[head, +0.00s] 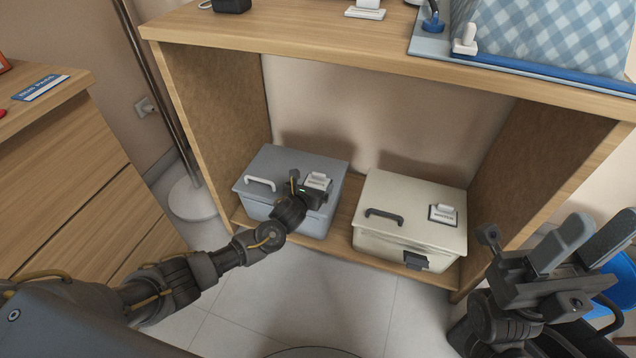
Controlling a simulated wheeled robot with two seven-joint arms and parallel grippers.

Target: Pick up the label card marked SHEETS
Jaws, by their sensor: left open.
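A small white label card (319,180) stands in a holder on the lid of the grey-blue box (268,165). Its lettering is partly hidden by my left gripper and too small to read for certain. My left gripper (306,187) is open, reaching over the box's right front, with its fingers right at the card. I cannot tell whether they touch it. My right gripper (588,248) is raised at the lower right, open and empty, away from the boxes.
A cream box (390,190) stands to the right in the wooden shelf unit (215,110), with a card (443,214) that seems to read WINTER. A wooden dresser (80,170) stands at left beside a pole lamp base (192,198). Checked cloth (550,35) lies on top.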

